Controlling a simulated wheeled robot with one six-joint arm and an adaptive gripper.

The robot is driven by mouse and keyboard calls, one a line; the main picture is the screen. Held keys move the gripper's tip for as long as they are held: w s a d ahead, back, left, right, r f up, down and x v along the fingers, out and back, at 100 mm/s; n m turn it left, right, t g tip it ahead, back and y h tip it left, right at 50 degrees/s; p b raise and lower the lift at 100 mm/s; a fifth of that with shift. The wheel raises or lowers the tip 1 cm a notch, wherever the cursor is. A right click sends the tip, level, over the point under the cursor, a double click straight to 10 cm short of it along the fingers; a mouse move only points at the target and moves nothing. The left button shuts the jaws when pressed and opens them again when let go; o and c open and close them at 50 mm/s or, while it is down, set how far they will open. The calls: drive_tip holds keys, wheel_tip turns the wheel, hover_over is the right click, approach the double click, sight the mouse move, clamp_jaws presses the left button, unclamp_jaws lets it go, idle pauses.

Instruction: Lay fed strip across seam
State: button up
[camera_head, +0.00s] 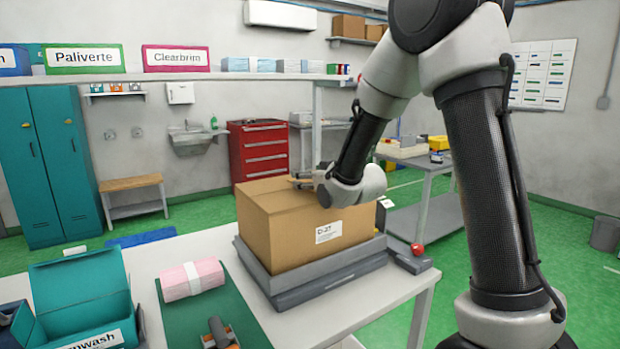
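A closed brown cardboard carton (265,232) with a white label sits in a low grey tray (262,273) on the white table. A line across its top looks like the seam, partly hidden by my arm. My gripper (303,181) is at the carton's top, near the far edge. My wrist covers most of it, so I cannot tell whether it is open, shut or touching. I cannot make out a strip there. A dark tool with an orange part (220,335), possibly a tape dispenser, lies at the bottom edge, partly cut off.
A pink bundle with a white band (205,275) lies on a green mat (178,320). An open teal box (82,290) stands at the left. A red knob (417,249) is at the tray's right. Bare white table (365,300) lies in front of the tray.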

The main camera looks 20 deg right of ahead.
drive_tip(key=shift+s, duration=0.15)
drive_tip(key=v, duration=0.7)
drive_tip(key=shift+s+d+r, duration=0.1)
drive_tip(key=s+d+r+m+g+h, duration=0.1)
drive_tip(key=s+d+g+h, duration=0.15)
drive_tip(key=s+d, duration=0.35)
drive_tip(key=s+d+m+g+h, duration=0.1)
drive_tip(key=s+d+g, duration=0.2)
drive_tip(key=s, duration=0.6)
drive_tip(key=s+d+m+g, duration=0.1)
drive_tip(key=s+d+g, duration=0.2)
drive_tip(key=s, duration=1.6)
drive_tip(key=shift+s+f+m+g+h, duration=0.3)
drive_tip(key=shift+f+m+g+h, duration=0.15)
drive_tip(key=shift+g, duration=0.8)
